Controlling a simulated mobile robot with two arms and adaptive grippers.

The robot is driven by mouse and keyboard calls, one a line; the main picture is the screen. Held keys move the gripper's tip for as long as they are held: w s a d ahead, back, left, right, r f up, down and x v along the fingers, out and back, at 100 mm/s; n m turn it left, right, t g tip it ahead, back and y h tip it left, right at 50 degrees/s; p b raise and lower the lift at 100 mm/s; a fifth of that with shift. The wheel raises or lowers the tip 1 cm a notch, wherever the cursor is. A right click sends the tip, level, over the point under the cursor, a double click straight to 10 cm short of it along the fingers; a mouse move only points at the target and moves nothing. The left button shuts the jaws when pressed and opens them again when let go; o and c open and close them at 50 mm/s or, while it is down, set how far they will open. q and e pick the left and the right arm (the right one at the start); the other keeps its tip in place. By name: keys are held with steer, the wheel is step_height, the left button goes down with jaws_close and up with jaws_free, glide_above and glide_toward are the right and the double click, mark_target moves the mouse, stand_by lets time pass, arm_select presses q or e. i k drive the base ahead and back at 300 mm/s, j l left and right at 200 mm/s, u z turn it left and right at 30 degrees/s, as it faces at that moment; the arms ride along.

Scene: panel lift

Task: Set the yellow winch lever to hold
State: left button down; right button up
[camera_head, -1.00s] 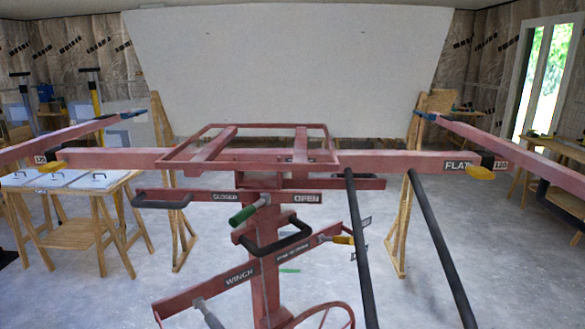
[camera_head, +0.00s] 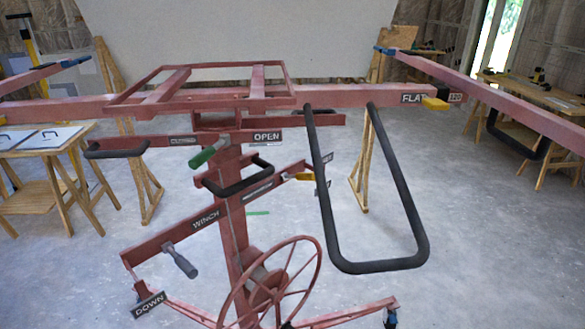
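The panel lift's red column (camera_head: 232,225) stands in the middle of the head view. A slanted red bar labelled WINCH (camera_head: 205,219) crosses it. A small yellow lever (camera_head: 303,177) sits at the bar's upper right end, beside dark label plates that are partly hidden and too small to read. A grey-handled crank (camera_head: 180,262) is at the bar's lower left end. A red spoked wheel (camera_head: 280,283) is low on the column. Neither of my grippers is in view.
A black U-shaped handle (camera_head: 380,266) hangs in front, right of the yellow lever. A green-handled lever (camera_head: 208,153) is by the OPEN label. Another yellow handle (camera_head: 435,104) is by FLAT. A white panel (camera_head: 230,35) stands behind. Grey floor (camera_head: 480,240) is clear at right.

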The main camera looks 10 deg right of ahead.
mark_target(299, 177)
steer(key=i+l+u, duration=0.1)
steer(key=l+u, duration=0.25)
steer(key=l, duration=0.35)
steer(key=l+u, duration=0.35)
steer(key=l, duration=0.4)
